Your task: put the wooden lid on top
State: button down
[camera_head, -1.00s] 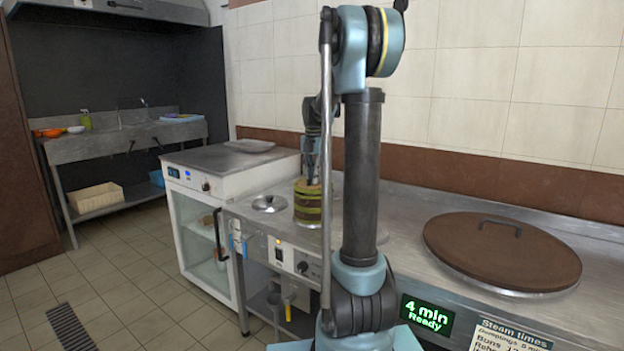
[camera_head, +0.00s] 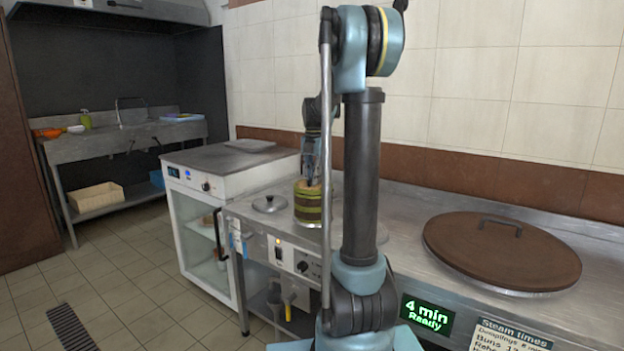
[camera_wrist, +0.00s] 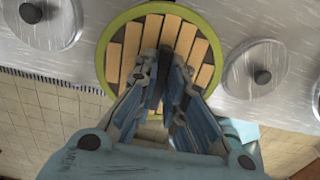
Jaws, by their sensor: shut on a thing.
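The wooden lid (camera_wrist: 130,50) is a round disc of pale slats with a green rim, under my gripper in the wrist view. In the head view the lid (camera_head: 300,185) shows at the top of a small green-and-yellow banded stack (camera_head: 307,212) on the steel counter. I cannot tell whether a gap is left between lid and stack. My gripper (camera_wrist: 163,88) is shut at the middle of the lid, pointing down from above; its fingers hide the part they grip. The gripper also shows in the head view (camera_head: 311,182), partly behind my arm.
A metal lid with a black knob (camera_head: 269,203) lies left of the stack; the wrist view shows another knobbed metal lid (camera_wrist: 258,72) to the right. A large brown round cover (camera_head: 500,255) with a handle fills the counter's right. A tiled wall (camera_head: 470,90) stands behind.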

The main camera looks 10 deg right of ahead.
jog(key=shift+f, duration=0.3)
jog(key=c, duration=1.9)
grip_release()
jog(key=shift+c, duration=0.2)
jog(key=shift+r, duration=0.1)
notch_tip(320, 180, up, 11)
